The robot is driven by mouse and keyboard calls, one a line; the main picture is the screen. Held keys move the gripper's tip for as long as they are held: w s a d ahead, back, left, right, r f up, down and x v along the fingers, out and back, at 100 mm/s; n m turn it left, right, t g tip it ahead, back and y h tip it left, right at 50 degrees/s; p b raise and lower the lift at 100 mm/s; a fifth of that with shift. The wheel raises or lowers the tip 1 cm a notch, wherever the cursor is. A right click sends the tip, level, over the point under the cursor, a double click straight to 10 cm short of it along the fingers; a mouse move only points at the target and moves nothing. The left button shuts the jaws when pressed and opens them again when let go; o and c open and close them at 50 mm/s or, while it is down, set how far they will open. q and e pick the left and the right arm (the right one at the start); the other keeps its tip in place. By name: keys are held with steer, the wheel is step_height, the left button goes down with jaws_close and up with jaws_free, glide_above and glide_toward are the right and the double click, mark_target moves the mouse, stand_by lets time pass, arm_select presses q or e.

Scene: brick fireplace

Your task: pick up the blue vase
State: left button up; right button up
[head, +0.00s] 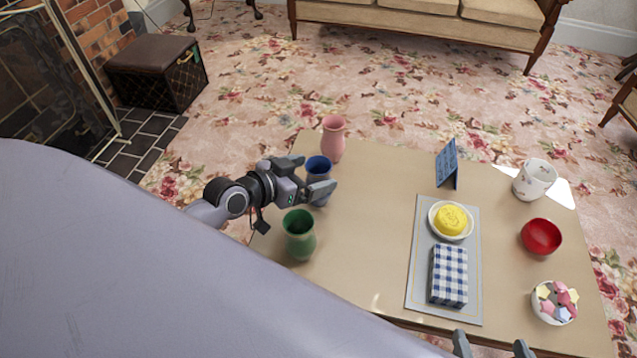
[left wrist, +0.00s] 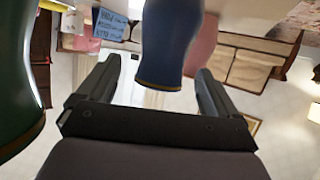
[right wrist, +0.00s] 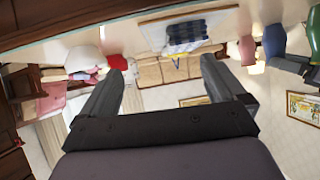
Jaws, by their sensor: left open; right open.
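The blue vase (head: 318,164) stands upright near the left edge of the table (head: 372,215), between a pink vase (head: 333,142) and a green vase (head: 299,238). My left gripper (head: 310,177) is open around the blue vase; one finger hides part of its lower body. In the left wrist view the blue vase (left wrist: 168,42) lies between the open fingertips, with a visible gap on the left and closer to the right finger. My right gripper (head: 491,346) is open and empty at the table's front edge.
The green vase (left wrist: 15,100) is close on the left in the left wrist view. A grey mat (head: 418,285) holds a yellow item on a plate (head: 451,220) and a checked cloth (head: 448,275). A red bowl (head: 541,236) and white pot (head: 534,180) stand right.

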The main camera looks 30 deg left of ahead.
mark_target(325, 169)
arm_select(q)
steer(key=b+x, duration=0.1)
steer(key=x, duration=0.4)
steer(key=shift+a+f+b, duration=0.1)
steer(key=shift+b, duration=0.25)
steer(key=c, duration=1.2)
